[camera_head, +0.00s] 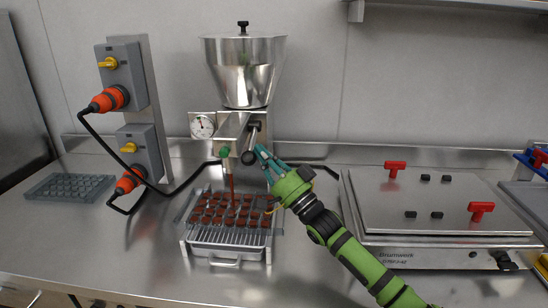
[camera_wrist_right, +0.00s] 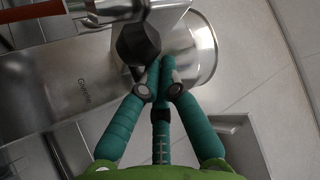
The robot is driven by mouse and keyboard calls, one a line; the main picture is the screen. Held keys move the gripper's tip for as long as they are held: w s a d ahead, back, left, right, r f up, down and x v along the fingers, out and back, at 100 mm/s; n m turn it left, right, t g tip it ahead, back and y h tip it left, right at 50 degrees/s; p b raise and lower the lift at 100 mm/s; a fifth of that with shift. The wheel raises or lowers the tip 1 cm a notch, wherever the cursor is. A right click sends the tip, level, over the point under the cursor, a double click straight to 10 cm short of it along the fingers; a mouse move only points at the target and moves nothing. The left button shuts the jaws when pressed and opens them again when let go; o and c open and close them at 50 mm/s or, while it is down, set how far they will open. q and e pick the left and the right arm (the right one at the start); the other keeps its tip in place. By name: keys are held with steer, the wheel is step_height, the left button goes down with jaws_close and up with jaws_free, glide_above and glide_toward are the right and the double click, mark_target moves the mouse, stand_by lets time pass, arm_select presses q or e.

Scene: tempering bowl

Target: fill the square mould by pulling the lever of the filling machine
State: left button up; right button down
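A brown stream (camera_head: 231,184) runs from the nozzle down to the mould (camera_head: 192,213), whose several cavities show brown. The mould lies on a wire rack over a tray. The lever's dark knob (camera_head: 249,157) is beside the nozzle; it also shows in the right wrist view (camera_wrist_right: 138,42). My right gripper (camera_head: 261,155) is at the knob, its teal fingers drawn together (camera_wrist_right: 156,72) with the knob just past the tips. Whether they touch is unclear. My left gripper is out of view.
A clear, empty mould (camera_head: 70,187) lies at the left. Two grey socket boxes (camera_head: 128,78) with orange plugs and black cables stand left of the machine. A steel lidded appliance with red handles (camera_head: 440,205) fills the right. The front counter is mostly clear.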

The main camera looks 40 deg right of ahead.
steer(key=s, duration=1.3)
steer(key=shift+d+f, duration=0.3)
steer(key=shift+d, duration=0.1)
stand_by(0.5)
